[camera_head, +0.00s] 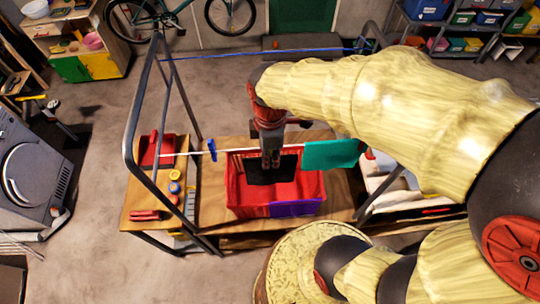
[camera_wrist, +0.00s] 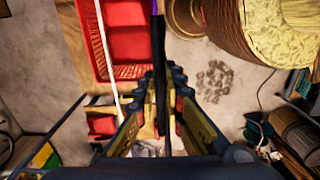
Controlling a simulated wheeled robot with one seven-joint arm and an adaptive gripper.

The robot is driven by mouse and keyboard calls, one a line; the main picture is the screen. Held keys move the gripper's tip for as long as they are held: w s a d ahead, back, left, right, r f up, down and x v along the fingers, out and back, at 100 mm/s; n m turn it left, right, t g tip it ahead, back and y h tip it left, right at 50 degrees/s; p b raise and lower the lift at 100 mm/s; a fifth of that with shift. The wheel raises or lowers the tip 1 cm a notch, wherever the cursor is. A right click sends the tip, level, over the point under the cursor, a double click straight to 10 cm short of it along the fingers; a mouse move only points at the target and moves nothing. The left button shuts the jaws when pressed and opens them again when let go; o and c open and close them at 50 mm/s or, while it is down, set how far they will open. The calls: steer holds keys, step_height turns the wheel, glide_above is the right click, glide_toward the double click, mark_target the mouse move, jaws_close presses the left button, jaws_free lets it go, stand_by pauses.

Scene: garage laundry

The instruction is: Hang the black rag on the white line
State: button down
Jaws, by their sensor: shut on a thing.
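The black rag (camera_head: 262,174) hangs from my gripper (camera_head: 270,158), whose fingers are shut on it. It is above the red crate (camera_head: 238,204). In the wrist view the black rag (camera_wrist: 159,48) shows edge-on as a thin dark strip between the fingers (camera_wrist: 162,85). The white line (camera_head: 182,155) crosses the metal frame in front of the blue line. In the wrist view the white line (camera_wrist: 104,46) runs left of the fingers with a gap to them. The rag does not appear draped over it. My fingers hide part of the rag's top.
A teal cloth (camera_head: 330,154) hangs on the white line at right, and a blue clip (camera_head: 212,149) sits on it at left. A purple cloth (camera_head: 297,207) lies over the crate's front. The metal frame (camera_head: 130,135) bounds the left. A blue line (camera_head: 230,54) spans the back.

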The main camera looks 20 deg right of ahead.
steer(key=shift+w+a, duration=0.1)
steer(key=shift+w, duration=0.1)
steer(key=shift+w+d, duration=0.45)
steer(key=shift+w, duration=0.9)
steer(key=shift+w+d, duration=0.45)
steer(key=shift+w, duration=0.9)
steer(key=shift+w+d, duration=0.45)
steer(key=shift+w, duration=0.9)
steer(key=shift+f+b, duration=2.7)
steer(key=shift+f, duration=1.25)
steer(key=c, duration=1.8)
jaws_free()
step_height(320, 180, up, 12)
steer(key=shift+r, duration=0.1)
